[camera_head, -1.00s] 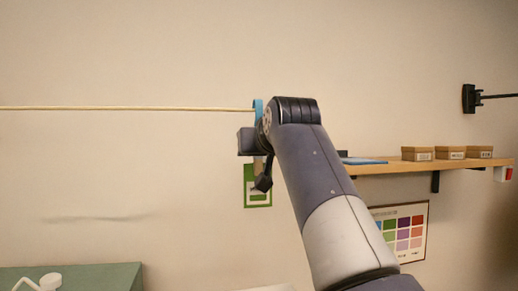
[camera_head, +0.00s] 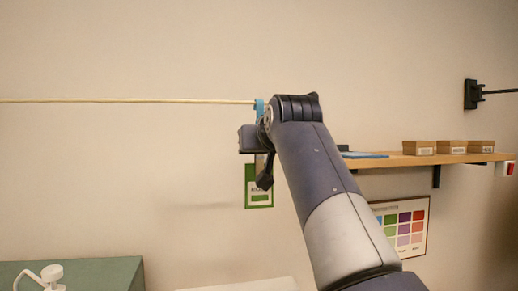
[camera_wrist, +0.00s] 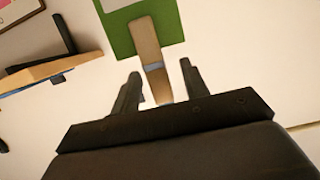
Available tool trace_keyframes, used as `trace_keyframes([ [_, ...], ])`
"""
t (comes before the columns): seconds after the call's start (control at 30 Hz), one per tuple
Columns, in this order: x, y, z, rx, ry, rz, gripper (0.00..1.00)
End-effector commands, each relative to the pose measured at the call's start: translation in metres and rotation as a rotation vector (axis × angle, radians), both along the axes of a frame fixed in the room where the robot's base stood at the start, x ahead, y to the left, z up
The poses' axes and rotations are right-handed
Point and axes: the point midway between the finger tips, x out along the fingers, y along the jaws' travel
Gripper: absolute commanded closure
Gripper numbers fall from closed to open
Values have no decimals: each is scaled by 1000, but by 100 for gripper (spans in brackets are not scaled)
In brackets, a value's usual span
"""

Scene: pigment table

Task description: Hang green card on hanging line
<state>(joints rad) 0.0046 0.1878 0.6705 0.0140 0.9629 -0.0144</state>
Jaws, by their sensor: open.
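The green card (camera_head: 258,200), with a white panel, hangs upright in the head view below my wrist, in front of the wall. In the wrist view the card (camera_wrist: 175,22) is at the top with a wooden clip (camera_wrist: 148,48) on it. My gripper (camera_wrist: 156,80) is open, with one finger on each side of the clip's lower end and gaps between. The pale hanging line (camera_head: 130,101) runs in from the left to a blue piece (camera_head: 259,108) beside my wrist. My wrist hides where the clip meets the line.
A wooden shelf (camera_head: 395,161) at right holds several small boxes (camera_head: 450,147) and a blue flat item. A colour chart (camera_head: 404,226) hangs below it. A black bracket (camera_head: 471,94) is on the right wall. A green surface (camera_head: 100,272) with a white bottle (camera_head: 51,275) is lower left.

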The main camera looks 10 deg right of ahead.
Motion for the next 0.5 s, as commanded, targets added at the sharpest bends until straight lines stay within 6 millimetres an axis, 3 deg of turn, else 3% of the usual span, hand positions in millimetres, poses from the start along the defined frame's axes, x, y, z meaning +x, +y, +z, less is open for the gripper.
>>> trace_keyframes([
  [0.23,-9,0,2,0,-2,0,57],
  [0.5,-58,0,13,0,-4,0,57],
])
